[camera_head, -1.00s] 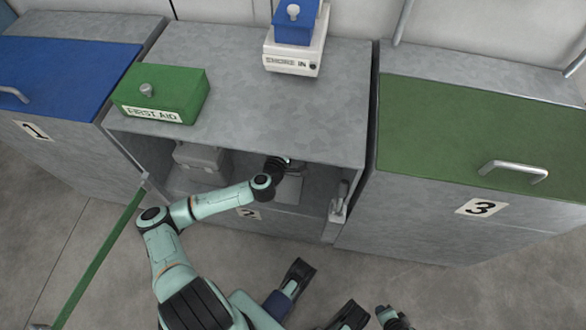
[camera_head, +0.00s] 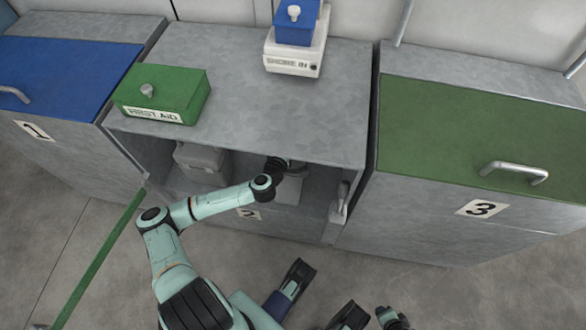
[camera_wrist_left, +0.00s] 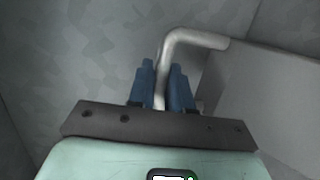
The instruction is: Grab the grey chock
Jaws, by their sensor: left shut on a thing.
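A grey chock (camera_head: 288,190) is inside the open front of the middle cabinet, partly hidden by my left wrist. In the left wrist view its pale grey body (camera_wrist_left: 265,100) is at the right, with a bent grey handle (camera_wrist_left: 195,38). My left gripper (camera_wrist_left: 162,78) is shut on this handle, with one blue finger on each side of it. In the head view my left arm reaches into the cabinet, and its fingertips are hidden.
The open cabinet (camera_head: 250,85) has a low front panel and an overhanging top. A grey box (camera_head: 202,162) stands inside, left of my arm. A green first aid box (camera_head: 165,92) and a white-and-blue unit (camera_head: 295,50) sit on top. Closed cabinets flank it.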

